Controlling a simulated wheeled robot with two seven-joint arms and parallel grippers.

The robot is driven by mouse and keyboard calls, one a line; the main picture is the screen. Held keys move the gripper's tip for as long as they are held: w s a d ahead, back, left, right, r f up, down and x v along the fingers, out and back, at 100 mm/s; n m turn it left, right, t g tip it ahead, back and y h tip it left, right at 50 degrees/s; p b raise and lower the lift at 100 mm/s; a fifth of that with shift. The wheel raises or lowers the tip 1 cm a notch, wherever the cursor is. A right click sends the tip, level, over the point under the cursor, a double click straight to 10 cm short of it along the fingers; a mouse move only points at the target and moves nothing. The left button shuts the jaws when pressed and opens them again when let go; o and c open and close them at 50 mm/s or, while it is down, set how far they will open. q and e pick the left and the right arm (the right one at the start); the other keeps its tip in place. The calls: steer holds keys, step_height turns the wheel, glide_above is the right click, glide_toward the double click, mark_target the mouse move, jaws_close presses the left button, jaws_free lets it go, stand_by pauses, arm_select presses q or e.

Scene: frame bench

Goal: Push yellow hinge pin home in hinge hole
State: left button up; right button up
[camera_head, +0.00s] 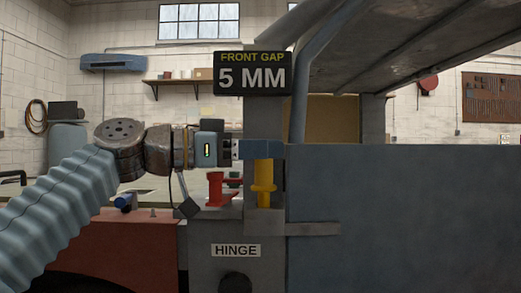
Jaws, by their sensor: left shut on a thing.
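The yellow hinge pin (264,178) stands upright at the left edge of the grey-blue panel, with a wider collar partway down its length. My left gripper (262,150) reaches in from the left, and its fingers are shut around the top of the pin, hiding that end. The pin's lower end meets the grey hinge block (264,222), marked by a HINGE label nearby. The hole itself is hidden, so I cannot tell how deep the pin sits. My right gripper is not in view.
A red fitting (216,188) stands just left of the pin. The large panel (400,215) fills the right side under a sloping frame (400,45). A sign (252,73) reading FRONT GAP 5 MM hangs above my gripper. A red surface (130,235) lies lower left.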

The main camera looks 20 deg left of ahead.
arm_select(q)
steer(key=shift+r+p, duration=2.15)
steer(key=shift+r, duration=0.45)
steer(key=shift+b, duration=0.3)
stand_by(0.4)
